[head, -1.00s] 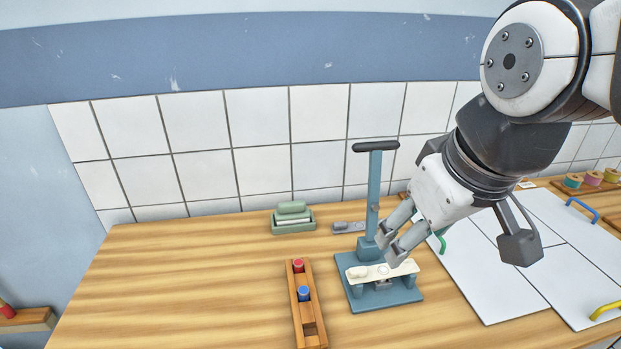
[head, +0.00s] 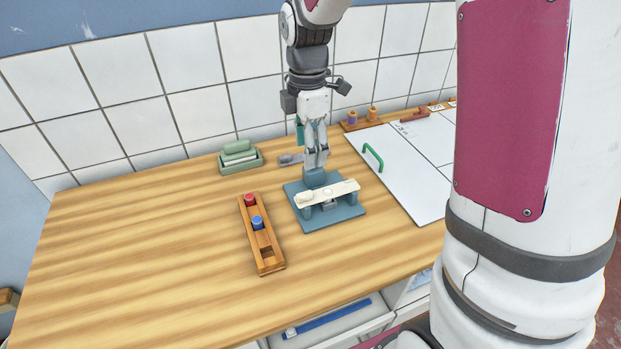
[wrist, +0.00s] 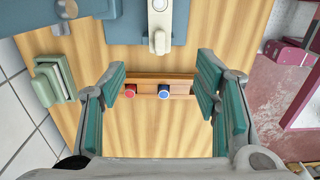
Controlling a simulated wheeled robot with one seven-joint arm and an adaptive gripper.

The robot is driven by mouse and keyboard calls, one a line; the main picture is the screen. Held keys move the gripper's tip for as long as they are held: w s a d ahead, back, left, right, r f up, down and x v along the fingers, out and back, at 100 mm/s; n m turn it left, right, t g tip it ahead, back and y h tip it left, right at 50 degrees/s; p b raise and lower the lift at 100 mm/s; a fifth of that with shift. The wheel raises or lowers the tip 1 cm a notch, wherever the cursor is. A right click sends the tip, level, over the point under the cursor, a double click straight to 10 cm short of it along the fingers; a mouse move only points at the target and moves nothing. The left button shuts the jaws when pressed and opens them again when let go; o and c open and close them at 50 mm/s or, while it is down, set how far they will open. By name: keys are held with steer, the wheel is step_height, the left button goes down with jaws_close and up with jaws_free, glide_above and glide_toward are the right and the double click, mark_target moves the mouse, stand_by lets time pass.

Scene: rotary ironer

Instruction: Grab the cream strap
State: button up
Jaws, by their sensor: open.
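I cannot tell whether the fingertips touch the stand.
A wooden rack (head: 269,253) with a red and a blue peg stands left of the stand. A green tray (head: 241,162) and a small grey tool (head: 290,159) lie behind. White panels with a green handle (head: 373,157) are at right. The left tabletop is clear.

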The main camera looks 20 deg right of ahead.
mark_target(308, 192)
step_height(308, 192, down, 14)
steer(key=shift+r+p, duration=0.2)
steer(key=shift+p, duration=0.7)
steer(key=c, duration=1.1)
steer(key=shift+r, duration=0.15)
